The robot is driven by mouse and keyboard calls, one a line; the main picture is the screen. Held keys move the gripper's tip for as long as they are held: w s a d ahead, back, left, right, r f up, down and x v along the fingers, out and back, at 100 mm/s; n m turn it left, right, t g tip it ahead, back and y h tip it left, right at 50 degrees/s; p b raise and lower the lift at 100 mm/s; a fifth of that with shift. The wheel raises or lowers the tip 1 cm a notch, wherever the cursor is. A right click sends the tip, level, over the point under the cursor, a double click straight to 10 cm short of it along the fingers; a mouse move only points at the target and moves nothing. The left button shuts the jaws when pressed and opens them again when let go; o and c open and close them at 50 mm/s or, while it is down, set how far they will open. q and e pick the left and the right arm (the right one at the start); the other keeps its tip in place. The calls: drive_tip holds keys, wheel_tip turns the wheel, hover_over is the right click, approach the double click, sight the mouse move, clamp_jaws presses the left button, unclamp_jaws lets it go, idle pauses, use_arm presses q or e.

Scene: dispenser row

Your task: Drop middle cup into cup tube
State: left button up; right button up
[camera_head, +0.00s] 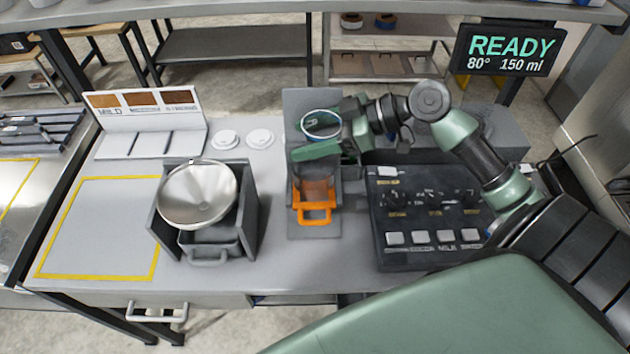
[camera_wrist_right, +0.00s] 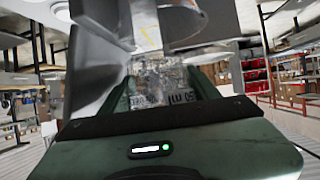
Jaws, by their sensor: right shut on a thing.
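My right gripper (camera_head: 320,147) is shut on a clear cup (camera_head: 321,123) with a pale rim, above the stand in the middle of the table. In the right wrist view the clear cup (camera_wrist_right: 158,84), with "ml" lettering, sits between the two fingers. Below the gripper, a smoky see-through cylinder (camera_head: 316,188) stands in an orange holder with a handle (camera_head: 314,216). The gripper and arm hide part of the stand, so I cannot tell whether the cup touches anything below. No part is clearly recognisable as the cup tube. My left gripper is out of view.
A black control panel (camera_head: 425,240) with knobs and buttons stands to the right. A metal bowl (camera_head: 197,194) on a grey box stands to the left. Two white lids (camera_head: 260,138) lie behind. The yellow-outlined area (camera_head: 100,225) is clear. A screen (camera_head: 510,50) reads READY.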

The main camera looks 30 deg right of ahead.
drive_tip(key=o, duration=1.4)
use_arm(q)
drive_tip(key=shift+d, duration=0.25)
use_arm(e)
drive_tip(key=shift+s+r, duration=0.1)
drive_tip(key=shift+r, duration=0.05)
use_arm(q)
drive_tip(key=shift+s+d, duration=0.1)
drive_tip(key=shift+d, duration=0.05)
use_arm(e)
drive_tip(key=shift+d, duration=0.1)
drive_tip(key=shift+d, duration=0.15)
drive_tip(key=b+v, duration=0.2)
drive_tip(key=v, duration=0.4)
drive_tip(key=shift+b, duration=0.3)
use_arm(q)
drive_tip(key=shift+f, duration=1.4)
use_arm(e)
drive_tip(key=shift+s+d+r, duration=0.3)
drive_tip(key=shift+s+d, duration=0.1)
drive_tip(key=shift+s, duration=0.05)
